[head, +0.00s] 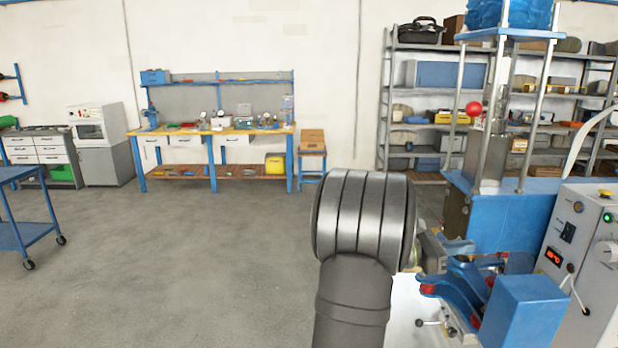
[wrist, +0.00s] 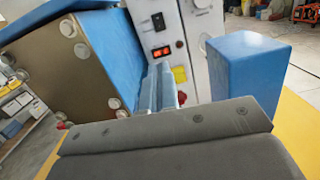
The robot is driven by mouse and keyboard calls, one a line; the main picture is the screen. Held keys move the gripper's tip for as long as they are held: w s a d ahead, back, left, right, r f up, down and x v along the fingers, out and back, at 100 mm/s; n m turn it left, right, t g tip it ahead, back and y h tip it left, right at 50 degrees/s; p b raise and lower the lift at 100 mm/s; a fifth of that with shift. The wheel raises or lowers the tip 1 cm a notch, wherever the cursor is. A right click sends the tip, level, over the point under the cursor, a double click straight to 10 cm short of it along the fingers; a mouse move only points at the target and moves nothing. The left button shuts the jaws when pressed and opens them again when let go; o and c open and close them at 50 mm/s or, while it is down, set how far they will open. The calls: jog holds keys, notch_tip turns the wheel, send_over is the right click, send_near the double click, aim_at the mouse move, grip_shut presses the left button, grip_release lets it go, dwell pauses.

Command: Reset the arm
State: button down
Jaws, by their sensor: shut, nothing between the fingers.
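My arm (head: 355,290) rises in the lower middle of the head view, with its rounded metal joint in front of the left end of the machine. My gripper (wrist: 165,138) shows as wide dark grey parts across the bottom of the wrist view. It is shut and empty. In the head view my arm hides most of it. Beyond it in the wrist view are a blue block (wrist: 250,72) on the right and a blue and brown machine part (wrist: 75,62) on the left.
A white control box (head: 585,250) with a red display stands at the far right. Blue levers (head: 455,283) sit close right of my arm. A workbench (head: 215,133) and shelves (head: 440,90) stand at the back wall. Open floor lies to the left, with a blue cart (head: 20,225) at the edge.

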jog(key=a+f, duration=0.1)
jog(key=a, duration=0.7)
jog(key=d, duration=1)
jog(key=shift+r+n, duration=0.3)
jog(key=shift+r, duration=0.15)
